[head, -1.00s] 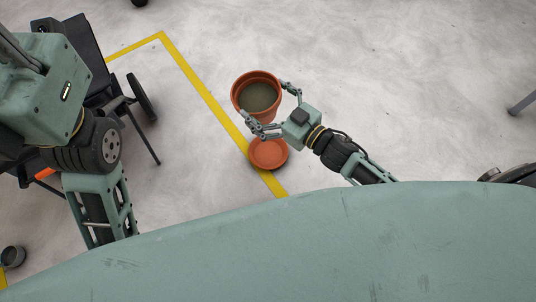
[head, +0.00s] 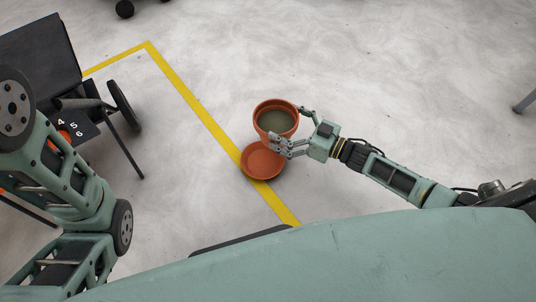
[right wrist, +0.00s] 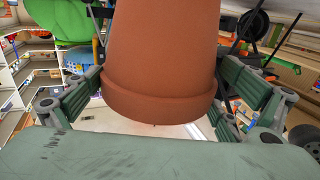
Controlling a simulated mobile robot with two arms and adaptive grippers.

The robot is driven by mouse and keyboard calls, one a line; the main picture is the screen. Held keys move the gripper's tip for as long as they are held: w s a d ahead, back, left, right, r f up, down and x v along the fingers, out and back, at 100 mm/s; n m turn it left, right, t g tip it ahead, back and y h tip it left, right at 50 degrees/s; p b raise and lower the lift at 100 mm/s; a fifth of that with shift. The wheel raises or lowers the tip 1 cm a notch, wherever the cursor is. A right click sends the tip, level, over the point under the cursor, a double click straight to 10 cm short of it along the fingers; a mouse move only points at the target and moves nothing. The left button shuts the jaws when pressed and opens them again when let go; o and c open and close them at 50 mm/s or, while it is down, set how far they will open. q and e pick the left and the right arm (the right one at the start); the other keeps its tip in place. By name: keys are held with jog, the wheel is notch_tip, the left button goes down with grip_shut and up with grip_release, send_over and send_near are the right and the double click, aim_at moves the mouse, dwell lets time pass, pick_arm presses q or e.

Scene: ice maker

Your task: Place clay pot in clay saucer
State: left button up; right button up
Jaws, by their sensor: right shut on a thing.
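The clay pot (head: 275,119) is terracotta with a dark inside, upright in the head view. My right gripper (head: 292,129) is shut on it from the right, one finger on the far side and one on the near side. The pot fills the middle of the right wrist view (right wrist: 158,60), with the fingers on both sides of it. The clay saucer (head: 262,161) lies on the floor on the yellow line. In the head view the pot's lower edge overlaps the saucer's far rim, and the pot appears above and beyond it. My left gripper is not in view.
A black wheeled cart or chair (head: 60,95) with thin legs stands at the left. A yellow line (head: 200,110) crosses the pale floor (head: 400,80), which is clear around the pot and to the right.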

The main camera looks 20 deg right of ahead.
jog(key=s+a+f+b, duration=0.1)
jog(key=a+f+b, duration=0.1)
jog(key=s+a+f+b, duration=0.1)
jog(key=f+b, duration=0.1)
jog(key=f, duration=0.1)
jog(key=s+a+f+b, duration=0.1)
jog(key=a+f+b, duration=0.1)
jog(key=shift+a+f+b, duration=0.3)
jog(key=shift+f+b, duration=0.1)
jog(key=shift+r, duration=0.15)
jog(key=o, duration=1.3)
jog(key=shift+f, duration=0.25)
